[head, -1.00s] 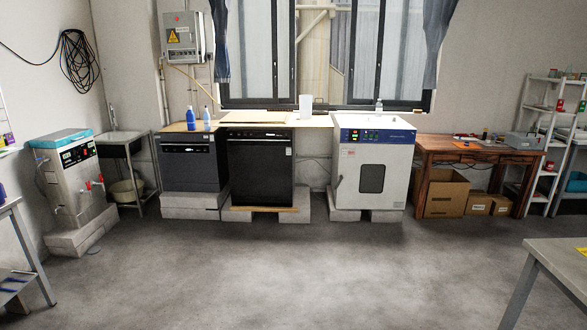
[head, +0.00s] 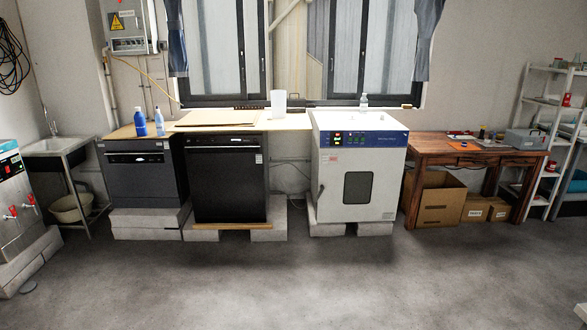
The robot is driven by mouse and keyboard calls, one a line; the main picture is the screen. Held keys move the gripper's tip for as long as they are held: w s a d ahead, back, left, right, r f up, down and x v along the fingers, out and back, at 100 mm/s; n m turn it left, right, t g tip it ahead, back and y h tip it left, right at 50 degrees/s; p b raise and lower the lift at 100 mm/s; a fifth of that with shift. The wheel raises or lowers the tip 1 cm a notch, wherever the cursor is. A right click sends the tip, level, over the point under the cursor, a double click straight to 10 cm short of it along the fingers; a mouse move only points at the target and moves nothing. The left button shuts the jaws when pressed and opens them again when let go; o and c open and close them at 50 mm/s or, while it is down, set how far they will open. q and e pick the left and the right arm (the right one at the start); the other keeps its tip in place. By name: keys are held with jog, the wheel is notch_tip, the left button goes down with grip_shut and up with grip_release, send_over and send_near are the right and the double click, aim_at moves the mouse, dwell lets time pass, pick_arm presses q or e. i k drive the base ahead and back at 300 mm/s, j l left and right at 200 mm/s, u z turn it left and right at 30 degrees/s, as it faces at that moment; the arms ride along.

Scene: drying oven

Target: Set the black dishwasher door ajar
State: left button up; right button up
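The black dishwasher (head: 228,182) stands on pale blocks under the window, left of the white drying oven. Its flat front door looks shut, with a control strip along the top. A smaller dark grey appliance (head: 147,180), also with a front door and a handle slot, stands just left of it on blocks. Neither of my grippers shows in the head view.
The white oven (head: 388,150) stands right of the dishwasher, with a gap between. A wooden table (head: 430,152) with cardboard boxes (head: 440,205) beneath is further right. A sink (head: 58,146) and metal machine (head: 17,205) are left. The grey floor (head: 300,285) ahead is clear.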

aim_at(226, 174)
jog(key=i, duration=3.7)
jog(key=i+l+u, duration=0.15)
jog(key=i+u, duration=0.2)
jog(key=i, duration=0.35)
